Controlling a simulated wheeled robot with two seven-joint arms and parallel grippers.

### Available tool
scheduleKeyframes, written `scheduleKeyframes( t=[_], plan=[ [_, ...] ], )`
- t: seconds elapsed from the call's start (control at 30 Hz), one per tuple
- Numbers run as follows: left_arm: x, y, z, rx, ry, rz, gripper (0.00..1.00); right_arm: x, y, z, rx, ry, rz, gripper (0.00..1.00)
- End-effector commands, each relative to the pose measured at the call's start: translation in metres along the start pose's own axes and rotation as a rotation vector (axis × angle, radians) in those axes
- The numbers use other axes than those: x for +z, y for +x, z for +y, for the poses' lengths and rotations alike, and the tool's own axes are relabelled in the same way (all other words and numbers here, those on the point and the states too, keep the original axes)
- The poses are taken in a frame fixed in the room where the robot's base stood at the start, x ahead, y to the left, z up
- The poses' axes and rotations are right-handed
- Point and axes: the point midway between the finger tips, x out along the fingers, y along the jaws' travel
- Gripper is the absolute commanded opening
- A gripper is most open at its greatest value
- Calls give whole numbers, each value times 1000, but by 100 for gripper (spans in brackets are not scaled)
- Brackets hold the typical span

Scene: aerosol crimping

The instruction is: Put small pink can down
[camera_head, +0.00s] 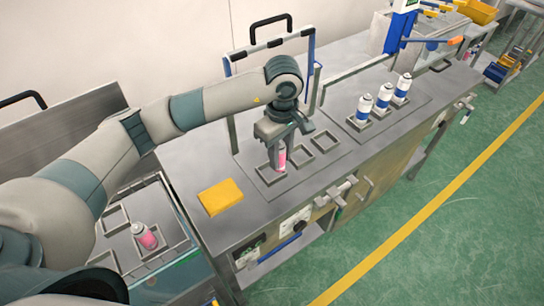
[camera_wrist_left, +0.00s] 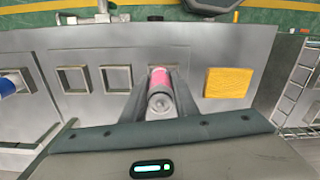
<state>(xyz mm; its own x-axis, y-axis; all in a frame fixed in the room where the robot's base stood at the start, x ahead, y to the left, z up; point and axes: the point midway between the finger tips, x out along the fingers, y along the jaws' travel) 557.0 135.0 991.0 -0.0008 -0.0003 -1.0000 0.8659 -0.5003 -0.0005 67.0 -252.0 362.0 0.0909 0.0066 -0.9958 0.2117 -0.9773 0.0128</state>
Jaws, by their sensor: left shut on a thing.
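My left gripper (camera_head: 279,140) reaches down over the metal bench and is shut on a small pink can (camera_head: 281,158). The can is upright, at the nearest-left of the square holders on the bench. In the left wrist view the can (camera_wrist_left: 161,92) shows its pale top between the two fingers (camera_wrist_left: 159,104). The can hides most of the holder beneath it, so I cannot tell whether its base touches the bottom. Two empty square holders (camera_head: 325,141) stand beside it in a row. My right gripper is not in view.
A yellow block (camera_head: 220,196) lies on the bench left of the holders. Several blue-and-white cans (camera_head: 383,97) stand in holders to the right. Another pink can (camera_head: 144,236) sits in a tray at the lower left. A frame with a black handle (camera_head: 270,27) rises behind.

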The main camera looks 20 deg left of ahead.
Motion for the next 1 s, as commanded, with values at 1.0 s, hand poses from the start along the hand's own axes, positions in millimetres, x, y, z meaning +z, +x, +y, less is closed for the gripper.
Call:
scheduleKeyframes(
  t=[1.0],
  plan=[
    [-28,52,-3,-2,0,-1,3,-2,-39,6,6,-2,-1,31]
  ],
)
